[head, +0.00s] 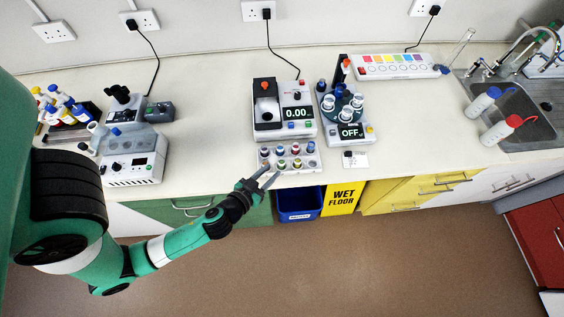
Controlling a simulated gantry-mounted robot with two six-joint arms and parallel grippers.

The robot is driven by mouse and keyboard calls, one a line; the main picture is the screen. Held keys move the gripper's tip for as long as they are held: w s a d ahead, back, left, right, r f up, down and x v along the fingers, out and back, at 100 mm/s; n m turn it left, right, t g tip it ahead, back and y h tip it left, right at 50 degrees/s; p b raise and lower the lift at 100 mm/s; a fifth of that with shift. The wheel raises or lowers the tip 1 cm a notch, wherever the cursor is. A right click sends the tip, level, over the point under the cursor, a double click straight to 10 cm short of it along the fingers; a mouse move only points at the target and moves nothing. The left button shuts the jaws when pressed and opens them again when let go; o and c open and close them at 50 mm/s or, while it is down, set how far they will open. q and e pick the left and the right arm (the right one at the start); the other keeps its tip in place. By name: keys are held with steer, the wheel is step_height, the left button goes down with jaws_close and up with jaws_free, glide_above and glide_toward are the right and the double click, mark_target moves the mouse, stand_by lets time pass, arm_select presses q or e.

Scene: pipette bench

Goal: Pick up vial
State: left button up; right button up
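Several small vials (281,164) with differently coloured caps stand in a pale rack (313,168) near the front edge of the bench. Which vial is meant cannot be told. My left gripper (269,178) is at the front left corner of the rack, its two fingers spread apart and pointing toward the vials. No vial shows between the fingers. At this size I cannot tell whether a finger touches the rack. My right gripper is out of view.
A device reading 0.00 (298,113) stands behind the rack. A device reading OFF (350,131) stands to its right. A white instrument (135,168) is on the left. A blue bin (299,205) and a yellow wet-floor sign (343,198) are below. The bench between the left instrument and rack is clear.

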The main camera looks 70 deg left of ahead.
mark_target(283, 159)
arm_select(q)
steer(key=shift+x, duration=1.15)
steer(key=x, duration=0.1)
steer(key=p+x, duration=0.1)
steer(key=x, duration=0.3)
steer(key=shift+w+a+r+p, duration=0.2)
steer(key=shift+a+r+p, duration=0.05)
steer(key=shift+p, duration=0.05)
jaws_close()
